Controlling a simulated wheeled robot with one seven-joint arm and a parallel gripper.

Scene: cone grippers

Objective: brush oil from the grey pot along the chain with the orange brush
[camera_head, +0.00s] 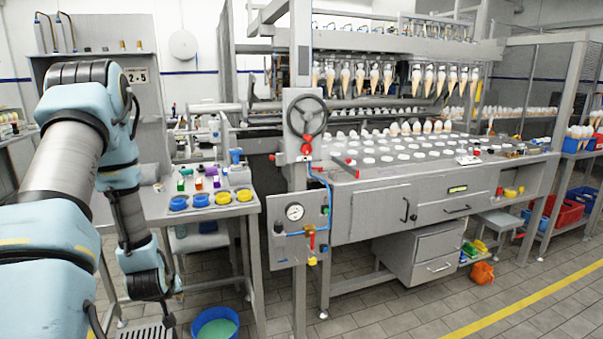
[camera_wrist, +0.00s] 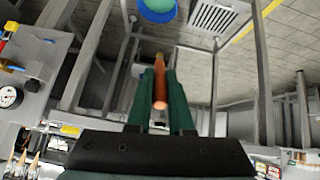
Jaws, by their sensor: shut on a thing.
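My gripper (camera_wrist: 160,88) has green fingers and is shut on the orange brush (camera_wrist: 160,82) in the wrist view. The brush lies lengthwise between the fingers and points away from the wrist, over the floor and a metal frame. In the head view my arm hangs down at the left, in front of the side table, and its end is near the bottom edge; I cannot make out the brush there. I cannot pick out the grey pot or the chain in either view.
A blue tub with green contents (camera_head: 215,325) stands on the floor, also in the wrist view (camera_wrist: 158,8). A floor grate (camera_wrist: 214,18) is beside it. The side table (camera_head: 165,211) holds blue and yellow round containers (camera_head: 200,200). The cone machine (camera_head: 385,205) stands right.

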